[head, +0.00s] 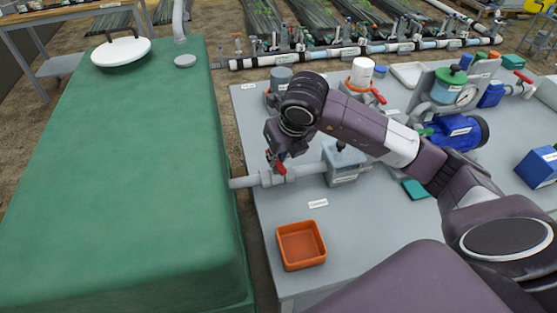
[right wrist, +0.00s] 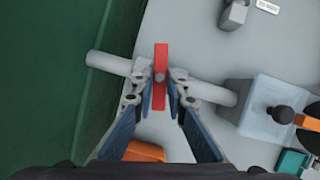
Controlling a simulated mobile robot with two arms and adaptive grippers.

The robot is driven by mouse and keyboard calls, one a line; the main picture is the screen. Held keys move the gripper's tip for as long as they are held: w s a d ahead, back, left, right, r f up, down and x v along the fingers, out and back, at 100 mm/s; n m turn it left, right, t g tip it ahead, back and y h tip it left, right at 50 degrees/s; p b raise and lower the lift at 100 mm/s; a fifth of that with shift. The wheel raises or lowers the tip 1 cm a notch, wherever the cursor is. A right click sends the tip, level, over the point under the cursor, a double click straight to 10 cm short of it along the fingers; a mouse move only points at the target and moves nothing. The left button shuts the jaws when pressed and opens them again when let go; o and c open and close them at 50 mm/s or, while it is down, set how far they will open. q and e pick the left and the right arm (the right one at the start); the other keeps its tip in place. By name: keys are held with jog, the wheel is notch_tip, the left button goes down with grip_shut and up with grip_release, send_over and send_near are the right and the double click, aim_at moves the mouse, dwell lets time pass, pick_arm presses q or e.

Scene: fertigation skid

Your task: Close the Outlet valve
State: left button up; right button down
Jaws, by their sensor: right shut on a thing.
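My right gripper (head: 274,157) reaches down onto this handle from above. In the right wrist view the red handle (right wrist: 161,62) lies between the two fingertips, and the gripper (right wrist: 160,92) is shut on it. There the handle lies roughly crosswise to the pipe (right wrist: 108,63). The gripper hides part of the valve body. My left gripper is not in view.
The pipe runs into a grey box-shaped unit (head: 343,163) on the grey table (head: 270,215). An orange tray (head: 301,245) stands in front. A blue pump (head: 458,131) and other red-handled valves stand behind my right arm. The table's front left is mostly clear.

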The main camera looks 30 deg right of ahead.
jog(key=shift+w+a+r+m+h+b, duration=0.1)
jog(key=shift+m+h+b, duration=0.5)
jog(key=shift+m, duration=0.8)
jog(key=c, duration=1.9)
grip_release()
jog(key=shift+c, duration=0.2)
jog(key=v, duration=1.2)
